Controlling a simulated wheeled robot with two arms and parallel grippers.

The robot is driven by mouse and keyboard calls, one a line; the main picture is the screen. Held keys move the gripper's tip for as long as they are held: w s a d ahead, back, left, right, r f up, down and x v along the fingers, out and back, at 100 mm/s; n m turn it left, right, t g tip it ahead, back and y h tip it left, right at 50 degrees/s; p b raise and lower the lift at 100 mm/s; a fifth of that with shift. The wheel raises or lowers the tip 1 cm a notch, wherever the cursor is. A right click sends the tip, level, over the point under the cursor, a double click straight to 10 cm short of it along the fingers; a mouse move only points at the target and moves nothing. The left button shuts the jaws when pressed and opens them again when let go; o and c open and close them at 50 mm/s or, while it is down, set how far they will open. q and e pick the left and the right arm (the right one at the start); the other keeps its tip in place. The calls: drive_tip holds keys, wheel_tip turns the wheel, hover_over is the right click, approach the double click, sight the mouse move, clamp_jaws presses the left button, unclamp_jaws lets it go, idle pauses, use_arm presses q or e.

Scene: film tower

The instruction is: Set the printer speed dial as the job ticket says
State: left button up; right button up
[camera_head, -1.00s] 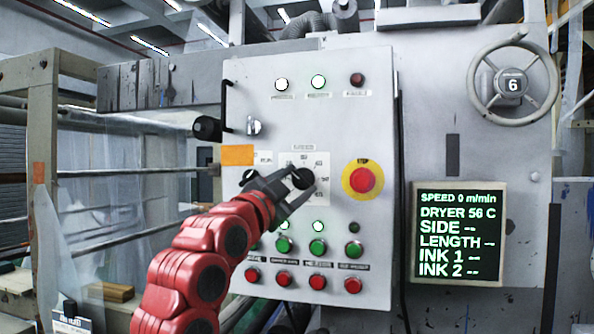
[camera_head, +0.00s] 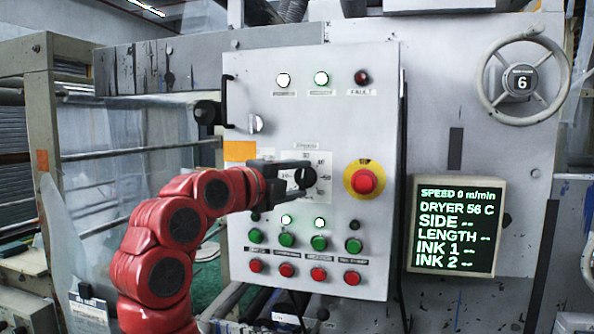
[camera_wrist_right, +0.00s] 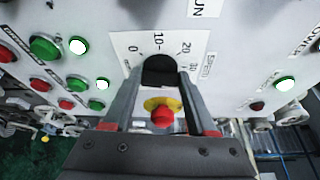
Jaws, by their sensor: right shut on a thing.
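The speed dial, a black knob (camera_head: 306,178), sits on a white scale plate (camera_head: 318,160) on the grey control panel. My right gripper (camera_head: 300,177) reaches it from the left and is shut on the knob. In the right wrist view the knob (camera_wrist_right: 159,71) is between the two fingertips (camera_wrist_right: 160,80), under scale marks 0, 10, 20 and 30. The knob's pointer is hidden or too dark to read. The screen (camera_head: 456,225) reads SPEED 0 m/min and DRYER 56 C. I cannot make out a readable job ticket. My left gripper is not in view.
A red stop button (camera_head: 364,181) on a yellow ring is right of the dial. Green buttons (camera_head: 319,243) and red buttons (camera_head: 318,274) are below it. An orange tag (camera_head: 239,151) is at upper left. A handwheel (camera_head: 523,82) is at far right.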

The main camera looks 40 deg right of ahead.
drive_tip(key=m, duration=0.1)
drive_tip(key=m+y+p, duration=0.1)
drive_tip(key=m, duration=0.1)
drive_tip(key=shift+s+r+y+p, duration=0.1)
drive_tip(key=shift+r+y+p, duration=0.15)
drive_tip(key=shift+y+p, duration=0.05)
drive_tip(key=shift+f+m+t+y+p, duration=0.1)
drive_tip(key=shift+m+t+y+p, duration=0.4)
drive_tip(key=shift+m, duration=0.9)
drive_tip(key=shift+d, duration=0.1)
drive_tip(key=o, duration=1.4)
drive_tip(key=shift+c, duration=0.2)
